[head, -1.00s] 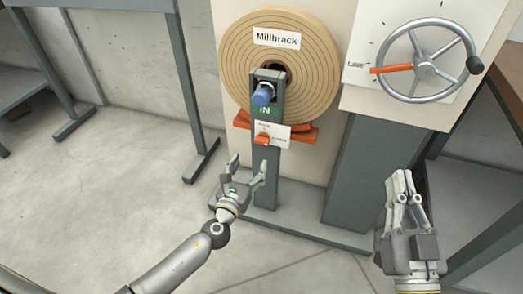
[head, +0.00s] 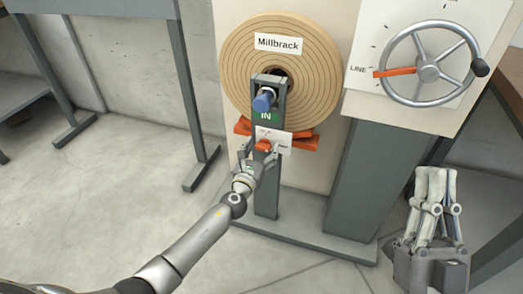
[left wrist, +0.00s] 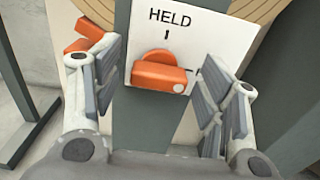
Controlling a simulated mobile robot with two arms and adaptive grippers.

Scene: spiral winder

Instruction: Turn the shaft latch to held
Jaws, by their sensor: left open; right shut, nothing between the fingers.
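The shaft latch (head: 263,146) is an orange knob on a white plate at the front of the grey post. In the left wrist view the latch (left wrist: 160,72) has its bar lying roughly level, with a pale dot at its right end. The word HELD and a tick mark stand above it on the plate (left wrist: 205,30). My left gripper (head: 258,157) is open just in front of the latch. Its fingers are on either side of the knob, with gaps visible in the left wrist view (left wrist: 160,92). My right gripper (head: 437,175) is shut and empty at the lower right.
A large roll labelled Millbrack (head: 310,75) sits behind the post, with a blue-ended shaft (head: 264,100) and a green IN sign (head: 265,117). A handwheel (head: 428,66) with an orange pointer at LINE is at upper right. Orange pieces (head: 303,143) lie beside the plate.

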